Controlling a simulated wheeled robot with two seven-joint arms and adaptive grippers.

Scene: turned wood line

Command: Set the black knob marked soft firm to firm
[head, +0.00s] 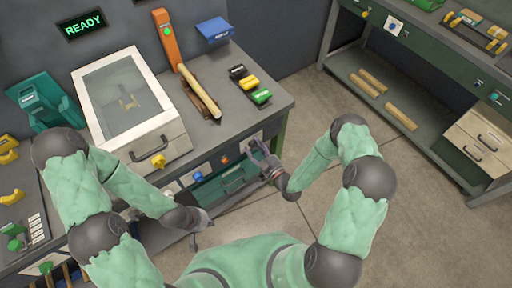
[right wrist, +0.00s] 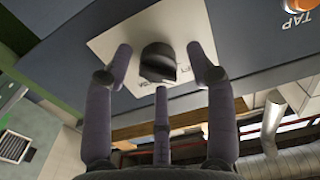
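In the right wrist view a black knob (right wrist: 158,63) sits on a pale square plate (right wrist: 118,45) on the dark front panel. Lettering beneath it is partly hidden by a finger, so I cannot read the marking or the setting. My right gripper (right wrist: 160,66) is open, its three fingers spread around the knob with visible gaps. In the head view my right gripper (head: 264,163) is at the right end of the workbench front, and hides the knob there. My left gripper (head: 203,222) hangs low in front of the bench, away from the knob; its opening is unclear.
An orange button (right wrist: 299,5) marked TAP is near the knob. The bench (head: 262,112) carries a glass-lidded box (head: 160,142) with a yellow knob. A green drawer (head: 222,180) is below the panel. Open floor (head: 300,110) separates it from a shelved bench (head: 440,135) at right.

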